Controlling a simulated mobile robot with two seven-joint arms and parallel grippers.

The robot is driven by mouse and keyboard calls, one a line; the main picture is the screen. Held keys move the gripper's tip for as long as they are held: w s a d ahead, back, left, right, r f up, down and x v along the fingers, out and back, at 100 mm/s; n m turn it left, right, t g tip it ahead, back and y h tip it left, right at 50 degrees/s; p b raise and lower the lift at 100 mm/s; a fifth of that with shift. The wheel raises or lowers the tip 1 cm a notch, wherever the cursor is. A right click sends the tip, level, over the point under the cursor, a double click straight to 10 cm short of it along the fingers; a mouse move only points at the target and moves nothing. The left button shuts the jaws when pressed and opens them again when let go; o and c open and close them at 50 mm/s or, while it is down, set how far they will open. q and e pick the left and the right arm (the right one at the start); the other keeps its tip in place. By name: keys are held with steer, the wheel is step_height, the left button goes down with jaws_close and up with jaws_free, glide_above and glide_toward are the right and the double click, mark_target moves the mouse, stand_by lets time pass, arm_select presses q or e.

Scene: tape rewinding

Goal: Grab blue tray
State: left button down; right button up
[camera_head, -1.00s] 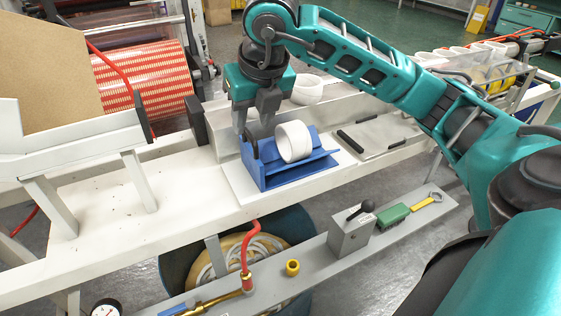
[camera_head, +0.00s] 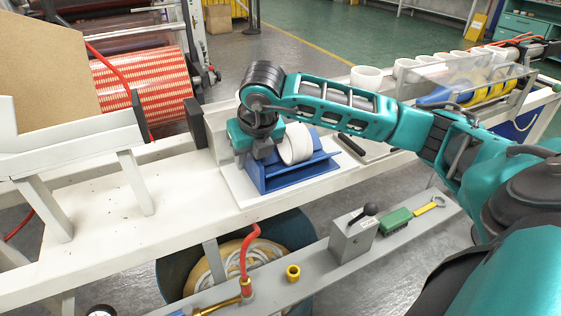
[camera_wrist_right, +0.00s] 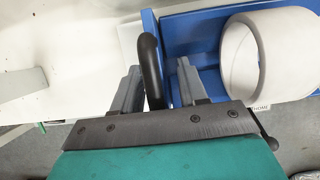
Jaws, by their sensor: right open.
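The blue tray (camera_head: 297,180) sits on a pale plate on the white bench in the head view. A white ring-shaped roll (camera_head: 296,143) rests in it. My right gripper (camera_head: 253,160) is low at the tray's left end. In the right wrist view, its two grey fingers (camera_wrist_right: 157,78) are open on either side of a black curved handle (camera_wrist_right: 150,62) at the end of the blue tray (camera_wrist_right: 203,33). A gap shows left of the handle; contact is not clear. The head view hides the handle behind the gripper. My left gripper is out of view.
A white roll (camera_head: 366,79) stands behind on the bench, with several more in a row to its right. Bare bench lies left of the tray.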

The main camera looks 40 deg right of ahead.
steer(key=shift+f, duration=0.15)
jaws_close()
steer(key=shift+w, duration=0.1)
stand_by(0.3)
